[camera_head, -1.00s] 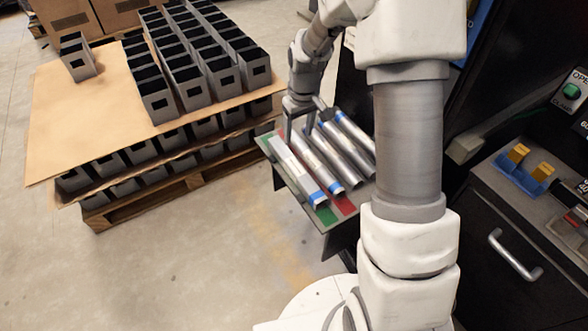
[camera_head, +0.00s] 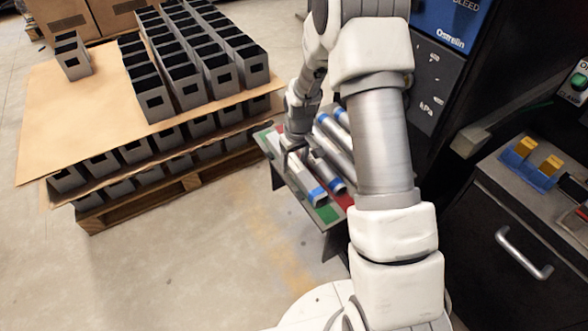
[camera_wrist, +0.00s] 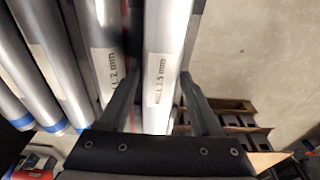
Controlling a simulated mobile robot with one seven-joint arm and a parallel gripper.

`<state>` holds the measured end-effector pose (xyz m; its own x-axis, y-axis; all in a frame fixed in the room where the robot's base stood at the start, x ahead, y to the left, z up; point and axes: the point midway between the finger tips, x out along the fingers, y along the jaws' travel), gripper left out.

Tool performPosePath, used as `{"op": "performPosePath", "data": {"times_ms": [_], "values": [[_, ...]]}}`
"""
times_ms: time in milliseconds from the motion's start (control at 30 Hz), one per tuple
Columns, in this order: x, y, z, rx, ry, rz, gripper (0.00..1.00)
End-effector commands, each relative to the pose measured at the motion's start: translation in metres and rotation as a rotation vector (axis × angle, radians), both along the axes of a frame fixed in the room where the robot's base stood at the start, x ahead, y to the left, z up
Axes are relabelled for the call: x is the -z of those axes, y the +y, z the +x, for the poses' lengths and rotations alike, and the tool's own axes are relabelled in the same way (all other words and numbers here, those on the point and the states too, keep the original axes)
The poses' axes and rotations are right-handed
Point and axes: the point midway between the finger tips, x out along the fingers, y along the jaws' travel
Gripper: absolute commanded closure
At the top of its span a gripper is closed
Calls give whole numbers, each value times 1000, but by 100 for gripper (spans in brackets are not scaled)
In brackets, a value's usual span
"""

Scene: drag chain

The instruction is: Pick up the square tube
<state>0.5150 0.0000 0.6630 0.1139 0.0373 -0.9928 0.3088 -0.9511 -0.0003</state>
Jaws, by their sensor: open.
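The square tube (camera_head: 307,182) is the leftmost on the small table, a grey bar with a blue band near its front end, lying along a green strip. In the wrist view the square tube (camera_wrist: 166,35) runs between my fingers, with a white "1.5 mm" label facing up. My gripper (camera_head: 293,157) is over the tube in the head view. In the wrist view my gripper (camera_wrist: 160,85) is open, one finger on each side of the tube. I cannot tell whether the fingers touch it.
A pallet (camera_head: 190,185) with stacked grey boxes stands left of the table. A dark machine cabinet (camera_head: 505,235) stands to the right.

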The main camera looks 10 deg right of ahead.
Motion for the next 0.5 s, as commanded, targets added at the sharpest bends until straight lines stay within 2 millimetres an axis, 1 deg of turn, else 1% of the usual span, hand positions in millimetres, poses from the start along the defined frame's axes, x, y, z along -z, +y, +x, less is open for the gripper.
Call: {"op": "performPosePath", "data": {"times_ms": [33,67,267,367,500], "values": [[7,0,1,0,0,0,35],[9,0,1,0,0,0,35],[8,0,2,0,-2,0,35],[8,0,1,0,-1,0,51],[8,0,1,0,-1,0,76]]}}
